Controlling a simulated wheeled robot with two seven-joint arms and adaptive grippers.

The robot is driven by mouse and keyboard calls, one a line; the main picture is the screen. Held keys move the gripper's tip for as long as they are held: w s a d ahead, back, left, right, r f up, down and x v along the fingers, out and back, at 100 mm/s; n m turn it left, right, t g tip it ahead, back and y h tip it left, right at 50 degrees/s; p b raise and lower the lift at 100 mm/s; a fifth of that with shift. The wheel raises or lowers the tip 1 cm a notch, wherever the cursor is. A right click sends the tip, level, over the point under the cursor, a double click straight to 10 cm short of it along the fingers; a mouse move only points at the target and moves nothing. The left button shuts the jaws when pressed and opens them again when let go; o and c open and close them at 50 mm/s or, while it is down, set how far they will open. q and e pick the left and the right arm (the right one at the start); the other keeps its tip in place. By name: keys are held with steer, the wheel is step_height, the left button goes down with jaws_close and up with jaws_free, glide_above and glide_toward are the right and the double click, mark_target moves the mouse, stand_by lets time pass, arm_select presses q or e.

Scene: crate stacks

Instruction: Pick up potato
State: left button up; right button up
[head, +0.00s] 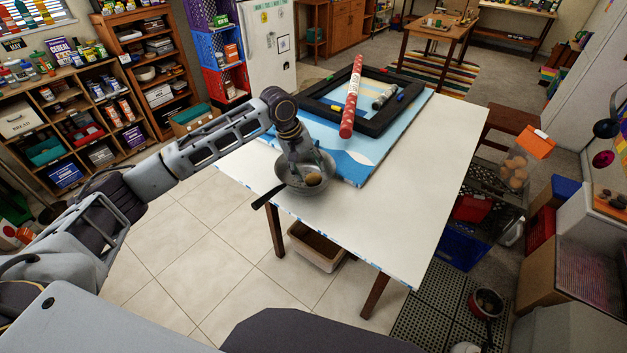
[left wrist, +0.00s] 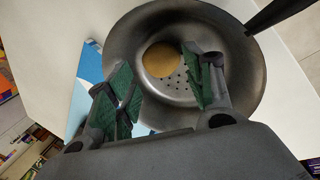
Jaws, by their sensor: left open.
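The brown potato (head: 314,179) lies in a grey metal pan (head: 318,189) with a dark handle, near the left edge of the white table (head: 405,225). In the left wrist view the round potato (left wrist: 162,60) sits in the pan (left wrist: 240,75), beside a patch of small holes in its bottom. My left gripper (head: 303,176) is over the pan, pointing down. In the left wrist view its green-padded fingers (left wrist: 160,82) are apart, with the potato showing beyond the gap between them. It holds nothing. My right gripper is not in view.
A dark frame (head: 325,113), a red patterned roll (head: 351,95) and a blue-and-white sheet (head: 354,172) lie behind the pan. The table's front half is clear. A bin (head: 318,246) stands under the table. Shelves and crates stand around.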

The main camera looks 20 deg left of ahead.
mark_target(312, 177)
arm_select(q)
steer(key=shift+s+p+x, duration=0.1)
steer(key=shift+p+x, duration=0.1)
steer(key=shift+x, duration=1.1)
steer(key=shift+s+p+x, duration=0.15)
steer(key=shift+p+x, duration=0.05)
steer(key=shift+x, duration=1.1)
steer(key=shift+f, duration=0.15)
steer(key=shift+s+d, duration=0.1)
steer(key=c, duration=0.7)
